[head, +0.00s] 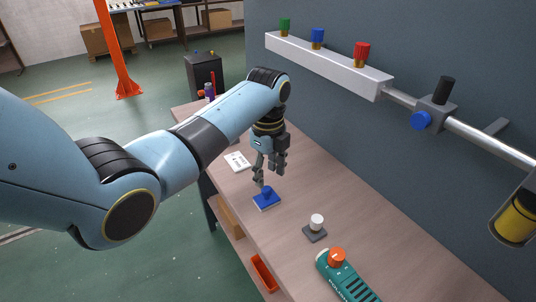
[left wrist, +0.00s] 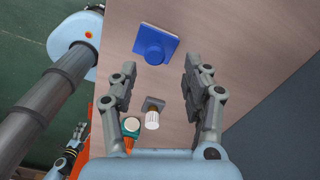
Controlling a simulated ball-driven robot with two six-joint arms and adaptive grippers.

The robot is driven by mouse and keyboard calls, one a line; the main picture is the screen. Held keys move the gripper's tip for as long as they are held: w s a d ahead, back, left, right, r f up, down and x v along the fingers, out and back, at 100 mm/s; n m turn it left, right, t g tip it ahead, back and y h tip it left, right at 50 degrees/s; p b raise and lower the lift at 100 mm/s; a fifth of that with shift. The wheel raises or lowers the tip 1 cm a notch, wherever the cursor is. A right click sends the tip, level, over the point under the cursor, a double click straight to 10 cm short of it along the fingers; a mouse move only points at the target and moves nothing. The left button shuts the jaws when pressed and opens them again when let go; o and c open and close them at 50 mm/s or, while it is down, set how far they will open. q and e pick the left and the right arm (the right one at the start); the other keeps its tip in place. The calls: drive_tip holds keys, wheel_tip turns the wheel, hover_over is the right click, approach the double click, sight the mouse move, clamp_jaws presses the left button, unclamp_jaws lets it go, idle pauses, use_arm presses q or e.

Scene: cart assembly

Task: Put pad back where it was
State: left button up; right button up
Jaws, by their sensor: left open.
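The pad, a blue square plate with a blue round knob on top, lies on the wooden bench top in the head view (head: 267,203). It also shows near the top of the left wrist view (left wrist: 168,42). My left gripper (head: 269,175) is above the pad, fingers pointing down, open and empty. In the left wrist view its fingers (left wrist: 158,75) are spread wide, with the pad beyond the fingertips. My right gripper (left wrist: 72,150) shows small at the lower left of the left wrist view; its opening is unclear.
A grey square plate with a white knob (head: 316,225) and a teal device with an orange knob (head: 345,276) stand nearer on the bench. A white card (head: 237,161) lies behind the pad. A wall rail (head: 330,63) carries coloured knobs. Bench around the pad is clear.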

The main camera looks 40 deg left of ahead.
sight(268, 186)
use_arm(q)
wheel_tip(268, 186, up, 6)
idle(0.6)
